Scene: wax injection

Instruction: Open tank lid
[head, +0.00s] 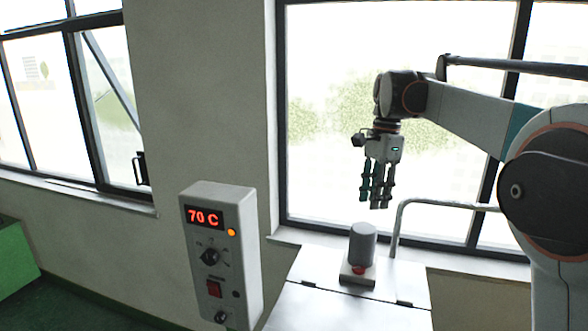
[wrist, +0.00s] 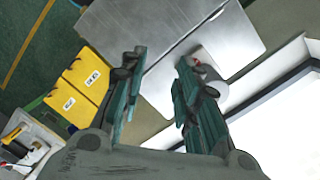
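The tank top is a shiny metal surface in the head view, with a front panel (head: 345,312) joined by two dark hinges to a rear panel (head: 310,265). The front panel looks flat and shut; its near edge is cut off by the frame. In the wrist view the metal top (wrist: 150,30) shows as two panels with a seam. My gripper (head: 376,205) hangs above the rear part, pointing down, clear of the metal. Its fingers are apart and empty, also in the wrist view (wrist: 158,75).
A grey cylinder (head: 362,245) with a red part stands on the rear panel beneath my gripper. A bent grey pipe (head: 440,203) rises beside it. A control box (head: 215,255) reading 70 C is left. Yellow containers (wrist: 78,88) show in the wrist view.

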